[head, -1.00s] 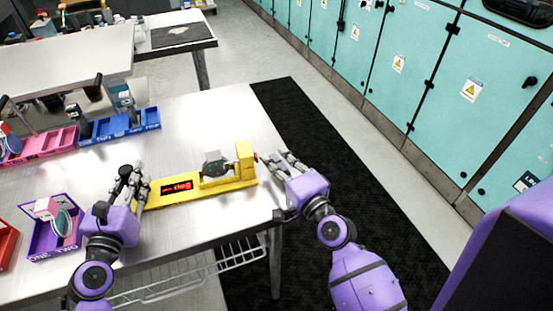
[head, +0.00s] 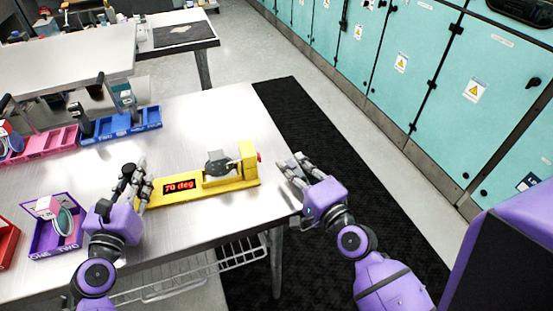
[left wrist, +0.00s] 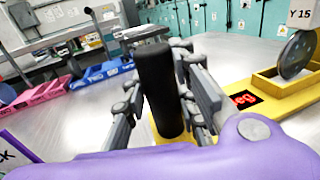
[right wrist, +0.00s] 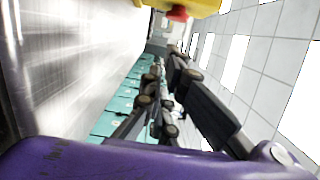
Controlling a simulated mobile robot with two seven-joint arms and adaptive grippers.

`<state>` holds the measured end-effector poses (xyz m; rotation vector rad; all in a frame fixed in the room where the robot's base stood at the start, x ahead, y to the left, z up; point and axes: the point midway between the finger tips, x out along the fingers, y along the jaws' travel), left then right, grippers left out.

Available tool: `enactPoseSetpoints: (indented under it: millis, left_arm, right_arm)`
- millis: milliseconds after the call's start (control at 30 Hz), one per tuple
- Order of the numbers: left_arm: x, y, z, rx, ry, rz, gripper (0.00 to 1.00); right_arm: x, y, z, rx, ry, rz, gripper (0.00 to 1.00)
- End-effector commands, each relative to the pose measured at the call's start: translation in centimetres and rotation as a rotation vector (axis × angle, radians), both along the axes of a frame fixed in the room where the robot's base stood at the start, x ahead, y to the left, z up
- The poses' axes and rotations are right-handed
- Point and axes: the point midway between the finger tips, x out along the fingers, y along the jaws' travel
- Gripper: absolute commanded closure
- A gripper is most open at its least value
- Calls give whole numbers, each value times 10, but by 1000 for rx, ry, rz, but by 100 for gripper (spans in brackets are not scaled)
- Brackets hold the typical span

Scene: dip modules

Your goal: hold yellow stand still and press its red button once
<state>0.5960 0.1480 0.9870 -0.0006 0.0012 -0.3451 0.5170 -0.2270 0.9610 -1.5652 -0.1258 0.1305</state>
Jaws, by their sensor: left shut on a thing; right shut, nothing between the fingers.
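The yellow stand (head: 215,186) lies on the metal table near its right edge, with a grey disc (head: 219,163) mounted in it and a red display (head: 181,186) reading "70 deg". Its red button (head: 259,157) is on the right end; it also shows at the top of the right wrist view (right wrist: 177,13). My left gripper (head: 140,184) is at the stand's left end, shut on its black upright handle (left wrist: 160,90). My right gripper (head: 287,166) is shut and empty, to the right of the button with a gap between them.
A purple bin (head: 58,235) stands left of my left gripper. Blue (head: 120,125) and pink trays (head: 45,148) are farther back on the table. The table's right edge passes under my right gripper; a black mat (head: 340,170) lies on the floor beyond.

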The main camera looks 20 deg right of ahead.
Motion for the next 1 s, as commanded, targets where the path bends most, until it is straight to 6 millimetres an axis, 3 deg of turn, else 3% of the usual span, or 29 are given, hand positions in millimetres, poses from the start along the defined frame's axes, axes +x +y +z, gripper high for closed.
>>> enactPoseSetpoints:
  millis: [100,333,1000]
  left_arm:
    - [0,1,-1,1,2,1,97]
    - [0,2,-1,1,1,3,97]
    - [0,3,0,3,-1,5,97]
  right_arm:
    - [-28,-6,-1,-6,2,0,100]
    - [-61,-12,0,-4,-1,-2,100]
    - [-68,-14,1,-2,-3,-5,100]
